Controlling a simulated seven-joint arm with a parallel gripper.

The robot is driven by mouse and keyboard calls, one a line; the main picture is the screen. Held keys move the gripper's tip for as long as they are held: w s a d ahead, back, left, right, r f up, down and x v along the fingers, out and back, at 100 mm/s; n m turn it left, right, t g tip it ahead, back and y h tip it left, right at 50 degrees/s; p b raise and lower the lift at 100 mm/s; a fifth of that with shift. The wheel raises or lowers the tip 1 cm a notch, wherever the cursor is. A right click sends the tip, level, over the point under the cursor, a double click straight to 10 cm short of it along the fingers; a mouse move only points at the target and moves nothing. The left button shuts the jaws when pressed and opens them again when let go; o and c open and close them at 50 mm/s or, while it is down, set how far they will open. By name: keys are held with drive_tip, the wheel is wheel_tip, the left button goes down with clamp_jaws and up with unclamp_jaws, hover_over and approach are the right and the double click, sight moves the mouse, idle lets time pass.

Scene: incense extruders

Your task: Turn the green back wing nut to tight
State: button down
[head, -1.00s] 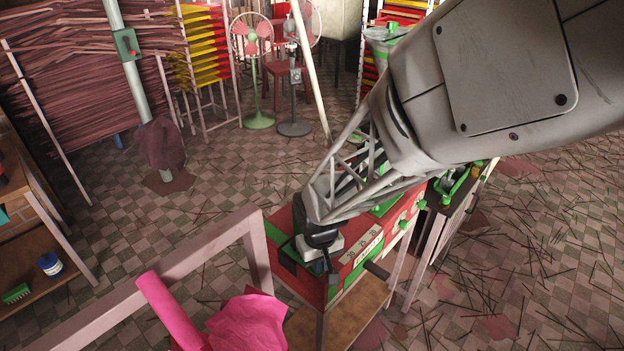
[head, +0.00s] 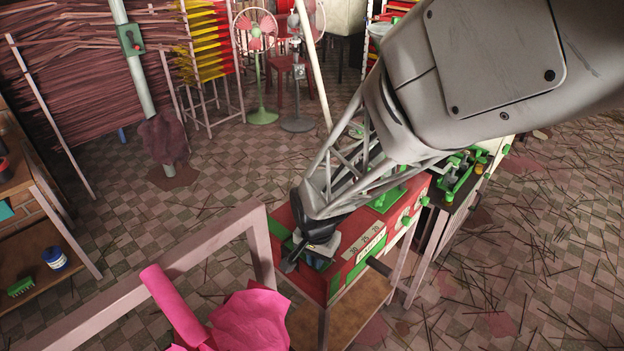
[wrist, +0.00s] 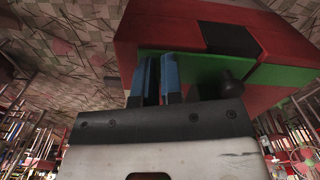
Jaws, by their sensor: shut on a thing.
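My gripper (wrist: 158,62) is at the near left end of a red box-shaped machine (head: 285,217) with green trim. In the wrist view its two blue fingers stand close together with a narrow gap, against a green strip (wrist: 205,68) on the machine. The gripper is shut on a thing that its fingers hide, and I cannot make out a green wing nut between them. In the head view my gripper (head: 303,262) covers this end of the machine. Small green knobs (head: 405,221) show along the machine's right side.
A dark round knob (wrist: 230,88) sits just right of the fingers. A dark handle (head: 378,266) sticks out of the machine's front. A pink frame (head: 200,254) and bright pink cloth (head: 248,322) are close at the left. Another green device (head: 460,176) stands behind.

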drive_tip(key=shift+m, duration=0.6)
drive_tip(key=c, duration=1.3)
unclamp_jaws()
drive_tip(key=shift+o, duration=0.2)
drive_tip(key=shift+r, duration=0.1)
drive_tip(key=shift+r, duration=3.85)
